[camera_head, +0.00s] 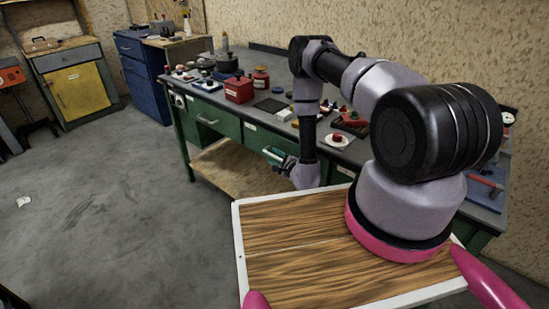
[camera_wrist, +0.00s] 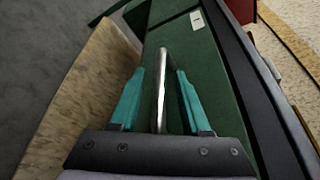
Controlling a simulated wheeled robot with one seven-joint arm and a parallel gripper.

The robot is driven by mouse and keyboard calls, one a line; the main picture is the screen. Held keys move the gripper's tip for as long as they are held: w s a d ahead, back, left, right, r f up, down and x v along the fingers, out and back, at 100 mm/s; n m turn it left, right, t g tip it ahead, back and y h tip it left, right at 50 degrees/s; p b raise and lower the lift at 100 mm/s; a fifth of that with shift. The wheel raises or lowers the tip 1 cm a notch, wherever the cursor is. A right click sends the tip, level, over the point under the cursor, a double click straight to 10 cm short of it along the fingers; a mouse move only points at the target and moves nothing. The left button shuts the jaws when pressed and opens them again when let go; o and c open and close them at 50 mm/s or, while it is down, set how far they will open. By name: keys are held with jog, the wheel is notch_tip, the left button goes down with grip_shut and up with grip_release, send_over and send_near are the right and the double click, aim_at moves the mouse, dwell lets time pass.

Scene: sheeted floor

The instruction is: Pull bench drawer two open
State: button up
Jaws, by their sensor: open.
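The green workbench (camera_head: 225,131) has drawers side by side under its dark top. One drawer with a pale bar handle (camera_head: 207,121) is at the left. The drawer to its right (camera_head: 254,138) is partly hidden by my arm; I take this as drawer two. My gripper (camera_head: 277,156) is at this drawer's front. In the wrist view, the metal bar handle (camera_wrist: 161,88) runs lengthwise between the two teal fingers of my gripper (camera_wrist: 160,72), with gaps on both sides. The fingers are open. The green drawer front (camera_wrist: 205,75) lies behind them and looks closed.
A wooden lower shelf (camera_head: 235,168) lies under the bench. A blue cabinet (camera_head: 145,75) and yellow-doored cabinet (camera_head: 80,90) stand behind. The floor at left is mostly clear.

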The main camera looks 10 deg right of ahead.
jog(key=shift+w, duration=0.15)
grip_shut()
dwell(1.4)
